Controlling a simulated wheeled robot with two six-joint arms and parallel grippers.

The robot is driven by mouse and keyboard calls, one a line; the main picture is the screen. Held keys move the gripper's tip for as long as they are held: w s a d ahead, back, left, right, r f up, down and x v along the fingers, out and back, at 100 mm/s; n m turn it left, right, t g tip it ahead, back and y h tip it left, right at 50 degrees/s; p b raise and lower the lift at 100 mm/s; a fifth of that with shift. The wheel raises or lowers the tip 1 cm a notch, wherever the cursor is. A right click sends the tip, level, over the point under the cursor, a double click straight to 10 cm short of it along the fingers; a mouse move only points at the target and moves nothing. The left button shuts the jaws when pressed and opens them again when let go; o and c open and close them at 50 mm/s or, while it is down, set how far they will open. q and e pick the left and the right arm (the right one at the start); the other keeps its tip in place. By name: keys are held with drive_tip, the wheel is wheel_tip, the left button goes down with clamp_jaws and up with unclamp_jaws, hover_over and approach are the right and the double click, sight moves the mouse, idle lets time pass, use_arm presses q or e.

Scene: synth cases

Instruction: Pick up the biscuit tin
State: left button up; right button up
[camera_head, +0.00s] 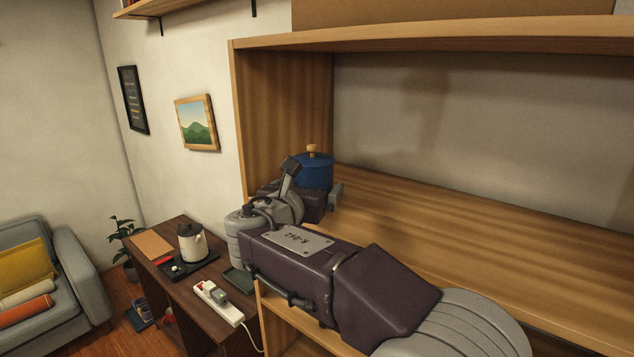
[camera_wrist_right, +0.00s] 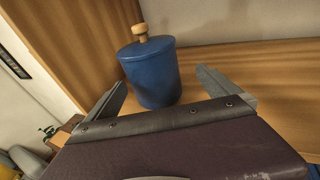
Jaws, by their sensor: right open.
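The biscuit tin (camera_head: 315,170) is a blue cylinder with a lid and a round wooden knob. It stands upright on the wooden shelf, near the left side panel. It also shows in the right wrist view (camera_wrist_right: 152,82). My right gripper (camera_head: 318,194) is in front of the tin, and its own body hides the tin's lower part in the head view. In the right wrist view, its two fingers (camera_wrist_right: 162,80) are spread wide and empty, with the tin ahead between them. I cannot tell how far the fingertips reach along its sides. My left gripper is not in view.
The shelf's side panel (camera_head: 283,120) rises left of the tin, and an upper board (camera_head: 430,42) runs overhead. The shelf surface (camera_head: 480,235) to the right is bare. Below left, a dark desk (camera_head: 178,283) holds a kettle (camera_head: 191,240) and a power strip (camera_head: 217,301).

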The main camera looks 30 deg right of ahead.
sight(313, 163)
drive_tip(key=shift+w+a+f, duration=0.1)
drive_tip(key=shift+w+a, duration=0.35)
drive_tip(key=shift+w, duration=0.25)
drive_tip(key=p+x, duration=0.1)
drive_tip(key=x, duration=0.2)
drive_tip(key=p+x, duration=0.2)
drive_tip(key=x, duration=0.2)
drive_tip(key=shift+s+d, duration=0.2)
drive_tip(key=shift+d, duration=0.1)
drive_tip(key=shift+s+a, duration=0.2)
drive_tip(key=shift+a, duration=0.3)
drive_tip(key=shift+w+a, duration=0.1)
drive_tip(key=c, duration=0.5)
drive_tip(key=shift+d, duration=0.25)
drive_tip(key=c, duration=1.2)
drive_tip(key=shift+w+r, duration=0.1)
drive_tip(key=shift+r, duration=0.4)
drive_tip(key=shift+c, duration=0.2)
wheel_tip(313, 163, up, 3)
drive_tip(key=shift+f, duration=0.1)
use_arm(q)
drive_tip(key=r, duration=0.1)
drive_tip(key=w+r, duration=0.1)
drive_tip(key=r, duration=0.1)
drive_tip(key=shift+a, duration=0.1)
use_arm(e)
drive_tip(key=s+d+r, duration=0.7)
drive_tip(key=d, duration=0.2)
